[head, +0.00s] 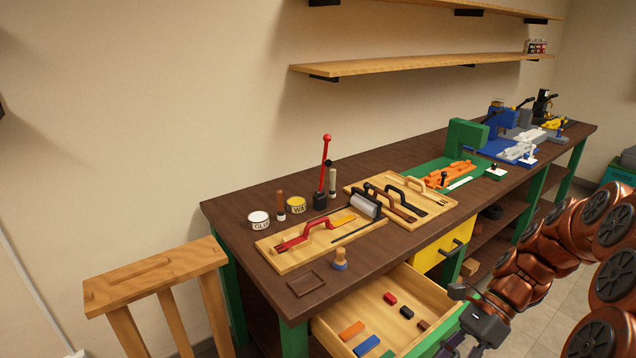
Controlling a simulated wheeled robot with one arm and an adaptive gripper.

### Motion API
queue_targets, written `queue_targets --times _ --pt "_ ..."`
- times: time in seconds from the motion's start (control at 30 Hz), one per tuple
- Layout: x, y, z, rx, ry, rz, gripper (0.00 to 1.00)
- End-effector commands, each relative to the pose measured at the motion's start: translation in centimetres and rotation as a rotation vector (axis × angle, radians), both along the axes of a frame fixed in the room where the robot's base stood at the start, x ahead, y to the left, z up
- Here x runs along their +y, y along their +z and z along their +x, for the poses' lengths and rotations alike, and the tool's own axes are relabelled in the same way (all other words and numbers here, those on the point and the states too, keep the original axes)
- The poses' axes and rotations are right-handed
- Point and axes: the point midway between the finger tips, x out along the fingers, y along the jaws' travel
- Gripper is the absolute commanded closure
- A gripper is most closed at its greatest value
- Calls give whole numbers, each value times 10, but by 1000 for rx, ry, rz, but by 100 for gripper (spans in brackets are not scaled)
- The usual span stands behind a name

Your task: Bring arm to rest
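My gripper (468,322) shows in the head view at the lower right, at the end of my copper-coloured arm. It is dark grey and hangs in front of the bench, just right of the open drawer (345,324). It appears apart from the drawer. Its fingers are small and seen at an angle, so I cannot tell whether they are open or shut. I see no object between them.
The drawer juts out from the workbench (237,207) and holds several small coloured blocks. Tool boards, a red-handled lever (325,160) and tins stand on top. A wooden stand (160,275) is at the left. Shelves (420,65) hang above. Floor shows at the lower right.

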Motion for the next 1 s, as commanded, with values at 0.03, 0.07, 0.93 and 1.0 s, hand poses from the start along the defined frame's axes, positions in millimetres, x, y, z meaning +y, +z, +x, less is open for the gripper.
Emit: queue_targets --times 0.03,0.07,0.93,1.0 --pt "8 7 -5 -43 53 -11 57" --pt "11 10 -8 -66 83 -14 57" --pt "64 48 -117 -625 999 -103 57" --pt "64 49 -125 -663 1074 -110 57"
